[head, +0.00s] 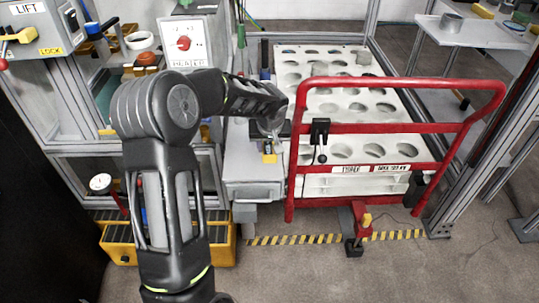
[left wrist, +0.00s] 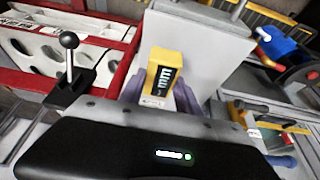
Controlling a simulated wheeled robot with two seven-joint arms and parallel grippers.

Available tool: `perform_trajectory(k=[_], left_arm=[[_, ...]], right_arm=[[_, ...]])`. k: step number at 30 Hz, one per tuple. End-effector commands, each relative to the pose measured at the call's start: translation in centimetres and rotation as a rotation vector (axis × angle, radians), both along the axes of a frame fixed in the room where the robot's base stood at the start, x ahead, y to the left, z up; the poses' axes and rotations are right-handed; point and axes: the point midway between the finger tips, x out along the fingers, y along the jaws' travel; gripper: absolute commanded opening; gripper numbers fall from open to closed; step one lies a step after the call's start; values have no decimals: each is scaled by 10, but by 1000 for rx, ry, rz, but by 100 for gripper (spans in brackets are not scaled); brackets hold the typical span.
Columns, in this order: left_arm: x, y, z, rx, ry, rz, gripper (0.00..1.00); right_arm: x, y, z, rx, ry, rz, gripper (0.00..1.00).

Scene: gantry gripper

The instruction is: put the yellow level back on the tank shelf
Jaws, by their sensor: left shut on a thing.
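The yellow level (left wrist: 157,75), a small block with a dark face bearing pale markings, is between the fingers of my left gripper (left wrist: 158,90) in the left wrist view. In the head view, the level (head: 269,155) shows small and yellow beneath my left gripper (head: 270,143), which is shut on it. The gripper hangs over or close to the grey cabinet (head: 252,189), left of the red-railed cart. I cannot tell from these frames whether the level touches a surface, or which surface is the tank shelf. My right gripper is not in view.
A cart with a red rail (head: 400,84) and white holed trays (head: 345,128) stands right of the gripper. A black-knobbed lever (head: 320,140) is close by. A heater panel (head: 184,43) and cluttered bench are at left. A grey shelf (head: 455,33) stands at upper right.

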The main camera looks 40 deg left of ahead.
Motion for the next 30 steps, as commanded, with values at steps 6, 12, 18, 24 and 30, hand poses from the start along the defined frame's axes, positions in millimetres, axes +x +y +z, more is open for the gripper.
perform_trajectory(k=[6,12,18,24,30], left_arm=[[0,0,-3,0,0,0,0],[0,0,-30,-1,2,-2,0],[0,0,-37,0,-1,0,0],[0,0,-38,0,-1,0,0],[0,0,-39,-1,-1,0,48]], right_arm=[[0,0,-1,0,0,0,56],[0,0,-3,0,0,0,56],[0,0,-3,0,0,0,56],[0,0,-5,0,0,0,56],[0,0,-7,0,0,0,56]])
